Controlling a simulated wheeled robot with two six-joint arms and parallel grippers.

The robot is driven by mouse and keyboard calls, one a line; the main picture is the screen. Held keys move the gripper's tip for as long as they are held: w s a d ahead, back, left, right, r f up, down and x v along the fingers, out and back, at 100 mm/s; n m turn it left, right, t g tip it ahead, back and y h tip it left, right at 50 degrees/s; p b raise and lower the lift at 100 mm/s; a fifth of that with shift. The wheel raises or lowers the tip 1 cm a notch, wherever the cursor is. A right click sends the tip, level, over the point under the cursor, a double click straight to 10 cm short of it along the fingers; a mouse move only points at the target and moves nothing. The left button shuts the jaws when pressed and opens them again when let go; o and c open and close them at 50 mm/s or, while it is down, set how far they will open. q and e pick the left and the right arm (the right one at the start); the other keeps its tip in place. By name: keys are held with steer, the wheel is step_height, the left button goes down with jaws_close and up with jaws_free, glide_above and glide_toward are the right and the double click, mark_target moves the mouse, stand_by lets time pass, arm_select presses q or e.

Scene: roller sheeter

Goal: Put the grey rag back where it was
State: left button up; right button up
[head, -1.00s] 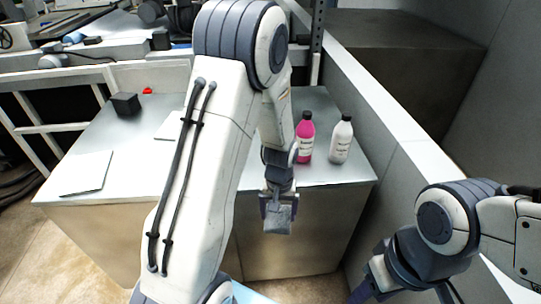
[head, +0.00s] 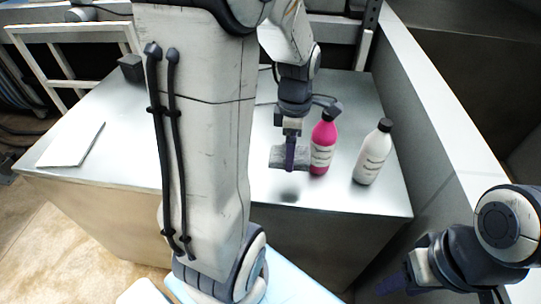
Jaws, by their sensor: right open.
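The grey rag (head: 275,157) is a small rolled bundle in the middle of the head view. My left gripper (head: 291,158) is shut on it, with a dark finger across its front. The rag hangs a little above the metal table (head: 345,205), with a dark shadow below it. It is just left of the pink bottle (head: 323,145). My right gripper (head: 393,283) is open and empty at the lower right, in front of the table, partly blurred.
A white bottle (head: 373,153) stands right of the pink one, near the right wall (head: 440,130). A white sheet (head: 72,144) and a black block (head: 131,68) are on the table's left. The table front around the rag's shadow is clear. My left arm hides the table's middle.

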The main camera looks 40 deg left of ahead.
arm_select(q)
glide_above(267, 164)
step_height(267, 164, down, 5)
steer(key=shift+f+p, duration=0.15)
steer(key=shift+p, duration=0.3)
steer(key=shift+s+f, duration=0.1)
steer(key=shift+f, duration=1.95)
steer(key=o, duration=1)
steer(key=shift+f, duration=0.15)
step_height(267, 164, up, 12)
steer(key=shift+r, duration=0.2)
